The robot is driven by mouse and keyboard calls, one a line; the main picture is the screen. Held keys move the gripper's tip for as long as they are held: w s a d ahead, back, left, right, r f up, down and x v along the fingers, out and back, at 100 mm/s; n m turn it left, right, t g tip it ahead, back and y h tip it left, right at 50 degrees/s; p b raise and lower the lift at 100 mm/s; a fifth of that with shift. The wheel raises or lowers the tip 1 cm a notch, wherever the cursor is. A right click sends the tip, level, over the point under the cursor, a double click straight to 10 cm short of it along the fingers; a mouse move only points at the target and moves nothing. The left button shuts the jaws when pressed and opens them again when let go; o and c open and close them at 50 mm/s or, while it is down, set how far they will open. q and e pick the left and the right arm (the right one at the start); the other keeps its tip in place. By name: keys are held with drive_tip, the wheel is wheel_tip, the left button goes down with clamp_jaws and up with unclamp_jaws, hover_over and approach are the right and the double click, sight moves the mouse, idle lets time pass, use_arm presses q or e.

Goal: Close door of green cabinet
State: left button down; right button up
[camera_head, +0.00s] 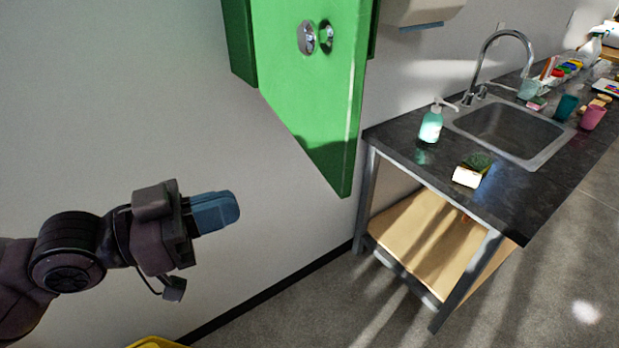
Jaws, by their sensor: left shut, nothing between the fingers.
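The green cabinet (238,42) hangs on the wall at the top of the head view, and its upper part is cut off by the frame. Its green door (310,100) stands open, jutting out from the cabinet body, with its lower corner pointing down. Two round silver knobs (306,38) show near the top of the door. My left gripper (232,209) is shut and empty, below and left of the door, with its blue-grey fingers pointing right. It is apart from the door. My right gripper is not in view.
A dark counter (400,150) with a sink (510,128) and faucet stands to the right. A white dispenser (420,10) hangs right of the cabinet. A yellow object (155,343) shows at the bottom edge.

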sight(327, 178)
use_arm(q)
drive_tip(key=shift+p+x, duration=1.05)
drive_tip(key=shift+x, duration=4.75)
